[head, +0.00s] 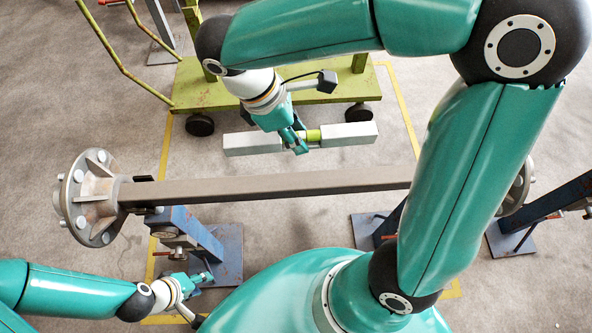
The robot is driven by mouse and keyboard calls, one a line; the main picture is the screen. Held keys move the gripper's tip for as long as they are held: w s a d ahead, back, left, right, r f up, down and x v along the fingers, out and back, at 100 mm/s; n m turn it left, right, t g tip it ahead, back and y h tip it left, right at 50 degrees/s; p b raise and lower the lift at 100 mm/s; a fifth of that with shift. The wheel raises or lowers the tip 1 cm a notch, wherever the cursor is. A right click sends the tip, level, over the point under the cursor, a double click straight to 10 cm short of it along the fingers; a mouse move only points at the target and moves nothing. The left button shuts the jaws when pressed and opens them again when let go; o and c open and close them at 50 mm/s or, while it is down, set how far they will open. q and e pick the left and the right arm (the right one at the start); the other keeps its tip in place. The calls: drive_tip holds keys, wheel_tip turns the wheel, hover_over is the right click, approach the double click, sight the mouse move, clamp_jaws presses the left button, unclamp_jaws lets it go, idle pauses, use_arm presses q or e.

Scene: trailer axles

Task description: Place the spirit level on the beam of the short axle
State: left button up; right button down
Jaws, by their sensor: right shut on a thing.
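The spirit level (348,134) is a silver-grey bar with a yellow-green middle part. My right gripper (301,144) is shut on it near the middle. In the head view the level shows just beyond the axle beam, apart from it in the picture; its height above the beam is hard to tell. The short axle's brown beam (270,187) runs left to right, with a grey wheel hub (90,197) at its left end. My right arm covers part of the beam's right side. My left gripper (203,279) is at the lower left, near a blue stand; its jaws are too small to judge.
Blue stands (205,245) hold the beam from below, with another blue stand (545,212) at the far right. A green wheeled cart (210,88) stands behind the level. Yellow lines (403,105) mark the grey floor. The air above the beam's left half is clear.

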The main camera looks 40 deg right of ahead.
sight(304, 179)
drive_tip(key=f, duration=0.5)
drive_tip(key=f+b, duration=0.1)
drive_tip(key=f, duration=1)
drive_tip(key=shift+s+d, duration=0.1)
drive_tip(key=shift+d, duration=0.15)
drive_tip(key=c, duration=0.8)
unclamp_jaws()
drive_tip(key=v, duration=1.2)
